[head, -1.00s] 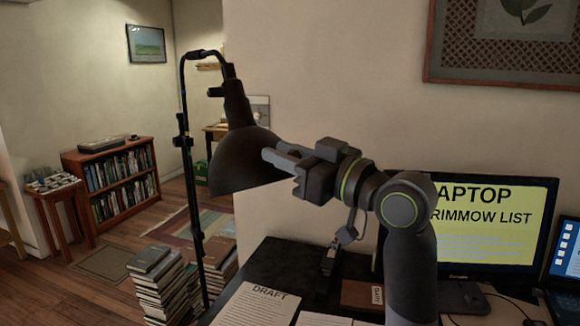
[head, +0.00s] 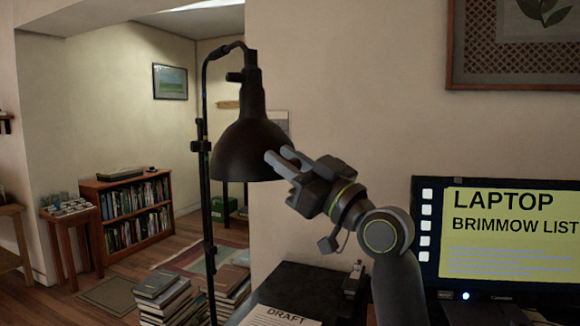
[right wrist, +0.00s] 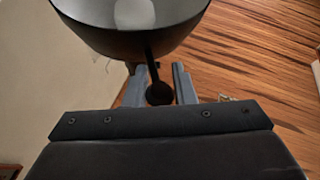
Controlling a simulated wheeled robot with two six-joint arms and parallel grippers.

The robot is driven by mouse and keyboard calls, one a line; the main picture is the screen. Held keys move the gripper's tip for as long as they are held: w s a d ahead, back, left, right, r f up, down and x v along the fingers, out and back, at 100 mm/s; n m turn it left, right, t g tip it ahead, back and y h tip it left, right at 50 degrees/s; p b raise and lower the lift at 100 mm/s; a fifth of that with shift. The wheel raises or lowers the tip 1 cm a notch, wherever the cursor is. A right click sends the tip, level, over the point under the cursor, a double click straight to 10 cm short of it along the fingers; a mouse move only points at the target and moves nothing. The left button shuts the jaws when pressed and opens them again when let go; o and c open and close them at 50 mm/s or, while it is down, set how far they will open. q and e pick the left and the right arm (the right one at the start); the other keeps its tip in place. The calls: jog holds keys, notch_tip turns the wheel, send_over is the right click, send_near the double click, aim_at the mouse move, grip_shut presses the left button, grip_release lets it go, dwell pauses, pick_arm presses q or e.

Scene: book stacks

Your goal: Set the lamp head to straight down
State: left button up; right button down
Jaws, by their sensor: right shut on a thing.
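The lamp head (head: 246,150) is a dark bell-shaped shade hanging from a thin black stand (head: 206,200). Its opening faces down and its rim looks about level in the head view. My right gripper (head: 279,160) is at the right side of the shade, near the rim. In the right wrist view the shade (right wrist: 130,42) is just beyond the fingers. A thin dark stem with a round knob (right wrist: 158,94) runs from the shade between the two fingers, and the gripper is shut on it. My left gripper is not in view.
A dark desk (head: 300,284) with a DRAFT paper (head: 278,317) is below my right arm. A monitor (head: 505,235) stands at the right. Book stacks (head: 165,296) are on the floor by the lamp stand. A low bookcase (head: 128,209) stands at the back left.

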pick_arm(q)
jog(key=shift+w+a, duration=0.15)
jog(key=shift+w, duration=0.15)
pick_arm(e)
jog(key=shift+w+a+f, duration=0.15)
jog(key=shift+w+f, duration=0.05)
jog(key=shift+w, duration=0.05)
jog(key=c, duration=1.5)
grip_release()
jog(key=o, duration=0.3)
jog(key=shift+w+a+f, duration=0.1)
jog(key=shift+w+a, duration=0.1)
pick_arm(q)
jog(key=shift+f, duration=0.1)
pick_arm(e)
jog(key=shift+s+d, duration=0.1)
